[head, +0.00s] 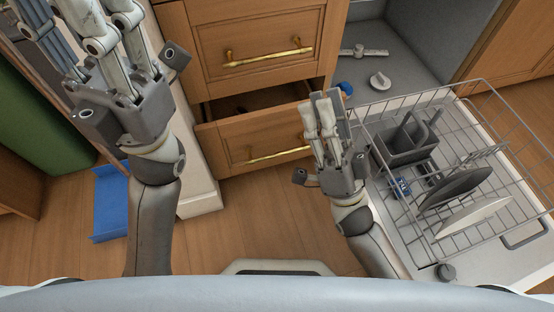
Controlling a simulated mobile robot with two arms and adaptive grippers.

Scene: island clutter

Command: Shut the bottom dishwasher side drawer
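The bottom drawer (236,143) is a wooden drawer with a brass bar handle (280,157). It is pulled partly out, and a dark gap shows above its front. The drawer above it (255,28) looks shut. My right gripper (325,108) is at the right end of the bottom drawer's front and overlaps its edge in the picture. I cannot tell whether it touches the drawer. Nothing shows held in it. My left gripper (112,12) is raised at the upper left, away from the drawer, and its fingertips are at or beyond the picture's edge.
The dishwasher's open door (510,262) and pulled-out wire rack (498,130) with plates (458,188) fill the right, close to my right arm. A blue tray (110,205) lies on the floor at left. Floor (240,225) before the drawer is clear.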

